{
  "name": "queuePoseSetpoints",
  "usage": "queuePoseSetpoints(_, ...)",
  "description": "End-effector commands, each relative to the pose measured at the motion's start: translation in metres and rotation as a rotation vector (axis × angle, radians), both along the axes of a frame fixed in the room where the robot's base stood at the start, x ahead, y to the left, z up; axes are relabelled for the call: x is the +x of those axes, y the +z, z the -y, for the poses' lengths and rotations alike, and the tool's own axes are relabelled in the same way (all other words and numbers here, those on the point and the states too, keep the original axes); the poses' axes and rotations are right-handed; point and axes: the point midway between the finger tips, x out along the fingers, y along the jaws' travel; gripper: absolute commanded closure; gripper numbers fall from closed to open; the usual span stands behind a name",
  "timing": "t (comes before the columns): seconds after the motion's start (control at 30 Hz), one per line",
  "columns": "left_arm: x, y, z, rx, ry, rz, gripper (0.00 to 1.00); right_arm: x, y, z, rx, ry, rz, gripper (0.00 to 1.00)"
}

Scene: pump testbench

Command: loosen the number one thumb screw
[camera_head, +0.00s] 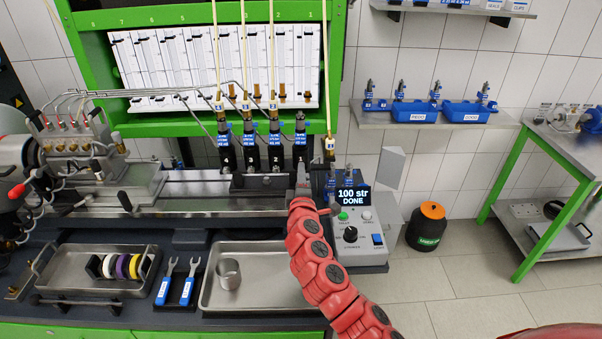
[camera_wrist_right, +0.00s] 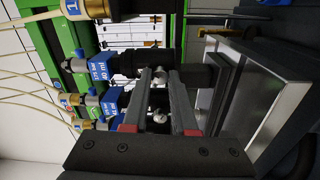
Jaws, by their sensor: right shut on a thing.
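The number one injector (camera_head: 300,131) stands in the black holder marked 1 (camera_head: 300,157), at the right end of the row on the bench. The red right arm rises in front of it and hides the lower part of this holder. In the right wrist view, my right gripper (camera_wrist_right: 160,77) is shut on the small silver thumb screw (camera_wrist_right: 158,76) in front of the black holder (camera_wrist_right: 192,76). Only a little of the screw shows between the fingers. Whether it has turned cannot be told. My left gripper is not in view.
Other injectors stand to the left in the row. A control box (camera_head: 357,246) reading "100 str DONE" is right of the arm. A metal tray (camera_head: 215,298) with a cup (camera_head: 229,273), two blue-handled wrenches (camera_head: 178,283) and a tray of coloured rings (camera_head: 60,259) lie in front.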

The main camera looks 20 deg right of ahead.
Motion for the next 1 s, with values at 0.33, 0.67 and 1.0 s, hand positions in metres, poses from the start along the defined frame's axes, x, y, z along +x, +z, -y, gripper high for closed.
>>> queuePoseSetpoints(0.33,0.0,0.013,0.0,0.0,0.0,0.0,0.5,0.0,0.002,-0.001,-0.301,0.002,-0.086,1.0)
queuePoseSetpoints(0.67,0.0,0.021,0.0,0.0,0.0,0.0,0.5,0.0,0.0,0.0,-0.493,0.001,-0.143,1.0)
queuePoseSetpoints(1.0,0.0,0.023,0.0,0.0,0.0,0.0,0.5,0.0,-0.002,-0.001,-0.565,0.002,-0.165,1.0)
